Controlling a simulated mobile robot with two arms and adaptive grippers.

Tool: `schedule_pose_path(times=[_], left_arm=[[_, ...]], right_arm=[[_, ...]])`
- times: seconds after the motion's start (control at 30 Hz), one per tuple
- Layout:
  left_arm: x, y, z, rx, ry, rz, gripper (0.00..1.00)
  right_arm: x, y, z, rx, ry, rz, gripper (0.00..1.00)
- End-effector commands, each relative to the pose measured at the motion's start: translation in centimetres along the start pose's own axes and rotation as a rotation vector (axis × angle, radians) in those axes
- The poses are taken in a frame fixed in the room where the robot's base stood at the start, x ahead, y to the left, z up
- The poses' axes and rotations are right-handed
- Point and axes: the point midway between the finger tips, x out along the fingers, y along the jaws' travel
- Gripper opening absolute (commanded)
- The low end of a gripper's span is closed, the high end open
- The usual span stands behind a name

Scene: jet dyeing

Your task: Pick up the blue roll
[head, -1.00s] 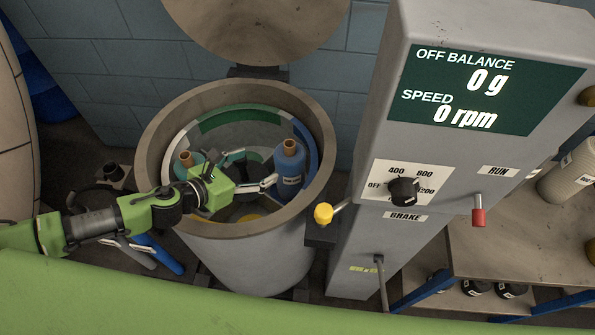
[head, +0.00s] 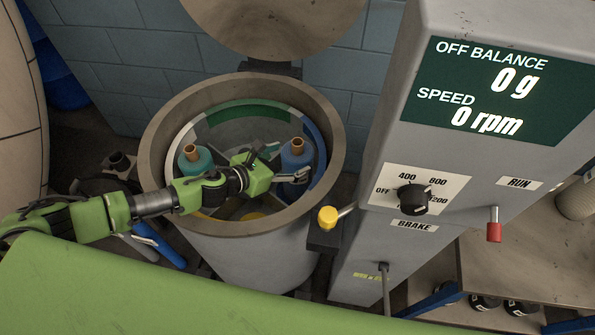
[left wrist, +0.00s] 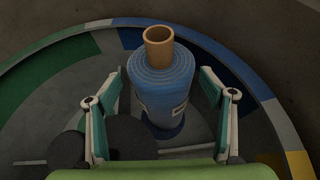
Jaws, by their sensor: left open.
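The blue roll (head: 297,158) stands upright inside the round drum, on its right side, with a tan core sticking out of its top. In the left wrist view the blue roll (left wrist: 161,85) is in the middle, its core toward the far end. My left gripper (head: 291,176) is inside the drum mouth, its fingers at the blue roll. In the left wrist view the open fingers of my left gripper (left wrist: 164,118) lie to either side of the roll's lower part, with gaps visible. My right gripper is not in view.
A teal roll (head: 196,161) stands at the drum's left. The drum's thick rim (head: 153,140) surrounds the arm's reach. A grey control cabinet (head: 400,235) with a yellow-knobbed lever (head: 327,217) stands close on the right. The raised lid (head: 275,25) is behind.

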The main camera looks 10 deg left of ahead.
Motion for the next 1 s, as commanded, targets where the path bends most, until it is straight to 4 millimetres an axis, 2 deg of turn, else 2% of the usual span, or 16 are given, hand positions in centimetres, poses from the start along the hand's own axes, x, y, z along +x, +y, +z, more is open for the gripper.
schedule_pose_path(times=[0.23, 0.57, 0.6, 0.83, 1.0], left_arm=[[3.4, -0.2, 0.0, 0.000, -0.002, 0.000, 0.75], [4.1, -0.2, -0.1, 0.000, -0.001, -0.001, 0.75], [4.1, -0.2, -0.1, 0.000, -0.001, 0.000, 0.72], [4.1, -0.2, -0.1, 0.000, -0.001, 0.000, 0.12], [4.1, -0.2, 0.1, 0.000, -0.004, 0.000, 0.12]], right_arm=[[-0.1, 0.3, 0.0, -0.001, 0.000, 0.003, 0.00], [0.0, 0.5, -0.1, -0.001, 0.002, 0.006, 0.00], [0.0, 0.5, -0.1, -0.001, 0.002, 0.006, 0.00], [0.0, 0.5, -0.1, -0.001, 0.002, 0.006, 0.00], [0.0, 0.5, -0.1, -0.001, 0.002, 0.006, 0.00]])
